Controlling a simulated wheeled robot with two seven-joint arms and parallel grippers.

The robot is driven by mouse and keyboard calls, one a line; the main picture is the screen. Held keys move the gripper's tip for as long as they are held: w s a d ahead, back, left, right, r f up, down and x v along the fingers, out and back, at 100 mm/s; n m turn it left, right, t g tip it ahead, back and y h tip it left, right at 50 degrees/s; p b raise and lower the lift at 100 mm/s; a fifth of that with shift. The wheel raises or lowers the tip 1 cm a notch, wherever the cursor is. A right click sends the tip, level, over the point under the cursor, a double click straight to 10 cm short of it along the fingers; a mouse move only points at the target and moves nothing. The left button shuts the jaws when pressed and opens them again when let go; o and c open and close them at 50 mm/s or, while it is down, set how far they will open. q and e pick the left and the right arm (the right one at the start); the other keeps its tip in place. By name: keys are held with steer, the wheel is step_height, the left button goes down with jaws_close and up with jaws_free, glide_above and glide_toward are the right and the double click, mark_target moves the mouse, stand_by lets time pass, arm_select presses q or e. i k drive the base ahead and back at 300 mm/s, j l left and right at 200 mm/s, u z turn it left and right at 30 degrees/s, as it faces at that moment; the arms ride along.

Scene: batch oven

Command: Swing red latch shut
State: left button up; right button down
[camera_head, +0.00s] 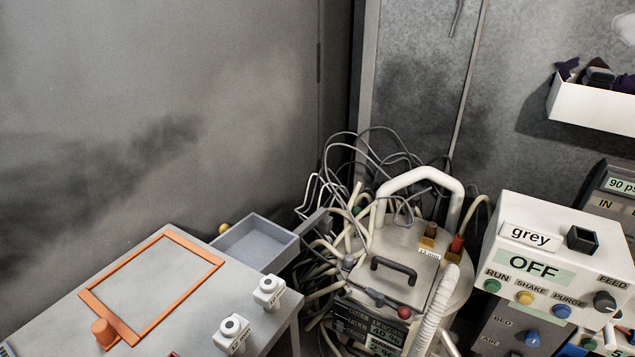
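The lidded vessel (365,275) stands at the lower centre, with a black handle on its lid and a white tubular handle arching behind. A dark bar at its front ends in a red ball knob (404,312). A small upright red piece (457,246) stands at the right edge of the lid, beside a brown piece (428,236). I cannot tell which of the red parts is the latch, or whether it is open or shut. Neither gripper is in view.
An orange frame (98,300) lies on the grey table at left, with white dispensers (268,291) at its edge and a grey tray (293,241) behind. Tangled hoses crowd the vessel's left side. A white hose (437,308) runs in front. The OFF control box (535,268) stands right.

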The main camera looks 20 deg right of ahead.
mark_target(403, 312)
steer(key=l+z, duration=0.1)
steer(key=z, duration=0.3)
steer(key=l+z, duration=0.1)
steer(key=z, duration=0.3)
steer(key=l+z, duration=0.1)
steer(key=z, duration=0.3)
